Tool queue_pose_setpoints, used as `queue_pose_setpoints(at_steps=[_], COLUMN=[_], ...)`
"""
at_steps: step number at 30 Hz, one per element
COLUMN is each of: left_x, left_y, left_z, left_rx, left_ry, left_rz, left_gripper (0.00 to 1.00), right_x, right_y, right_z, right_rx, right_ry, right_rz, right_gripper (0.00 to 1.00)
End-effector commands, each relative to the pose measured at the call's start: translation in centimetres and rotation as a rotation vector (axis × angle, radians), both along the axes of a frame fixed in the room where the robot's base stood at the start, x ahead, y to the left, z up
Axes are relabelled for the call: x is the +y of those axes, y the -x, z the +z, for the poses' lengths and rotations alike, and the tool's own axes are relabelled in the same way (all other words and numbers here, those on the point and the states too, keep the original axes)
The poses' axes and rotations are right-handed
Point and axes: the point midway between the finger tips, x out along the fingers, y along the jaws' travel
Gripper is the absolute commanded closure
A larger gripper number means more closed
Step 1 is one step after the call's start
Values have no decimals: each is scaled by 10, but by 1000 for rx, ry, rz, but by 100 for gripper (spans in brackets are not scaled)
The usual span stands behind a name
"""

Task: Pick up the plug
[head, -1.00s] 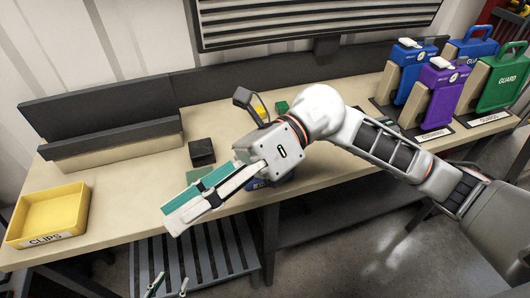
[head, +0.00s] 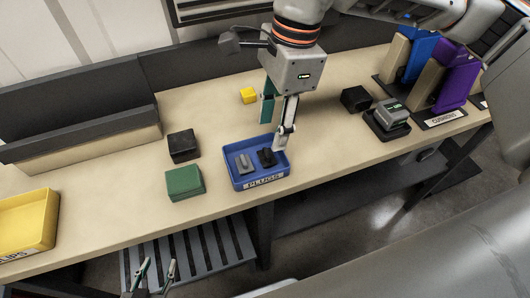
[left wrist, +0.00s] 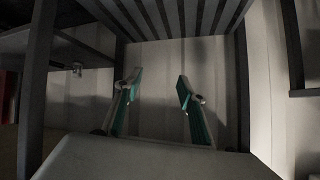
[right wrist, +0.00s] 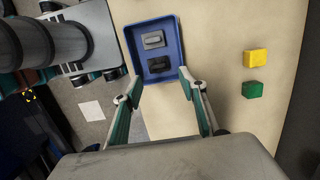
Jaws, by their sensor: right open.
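A blue tray (head: 236,184) labelled PLUGS stands near the table's front edge. It holds a grey plug (head: 243,163) and a black plug (head: 266,157), side by side. In the right wrist view, the black plug (right wrist: 160,64) is nearer my fingers than the grey plug (right wrist: 153,40). My right gripper (head: 275,128) points down at the tray's back right, open and empty. In the right wrist view, its fingertips (right wrist: 160,78) are apart near the tray's near edge. My left gripper (head: 155,270) is low, below the table front; in the left wrist view its fingers (left wrist: 160,78) are open and empty.
A green block (head: 185,183) and a black box (head: 183,146) stand left of the tray. A yellow block (head: 248,95) is behind it. Another black box (head: 355,98) and a dark stand with a grey-green item (head: 392,113) are at right. A yellow bin (head: 48,220) is far left.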

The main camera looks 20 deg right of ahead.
Motion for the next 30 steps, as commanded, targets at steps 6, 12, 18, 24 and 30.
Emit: queue_pose_setpoints(at_steps=[6, 12, 18, 24, 30], left_x=[1, 1, 1, 2, 2], left_y=[7, 10, 8, 1, -2], left_z=[-6, -11, -10, -6, -4], left_rx=[14, 21, 18, 4, 0], left_ry=[-4, -6, -8, -8, -8], left_rz=[-1, -2, -2, -1, -1], left_gripper=[60, 60, 60, 60, 60], right_x=[5, 10, 12, 11, 11], right_y=[3, 4, 4, 4, 4], right_z=[-25, -53, -62, -62, -62], right_rx=[7, 7, 3, 3, 3], right_ry=[-2, -3, -3, -3, -3], right_rz=[3, 2, 1, 1, 1], right_gripper=[58, 58, 58, 66, 84])
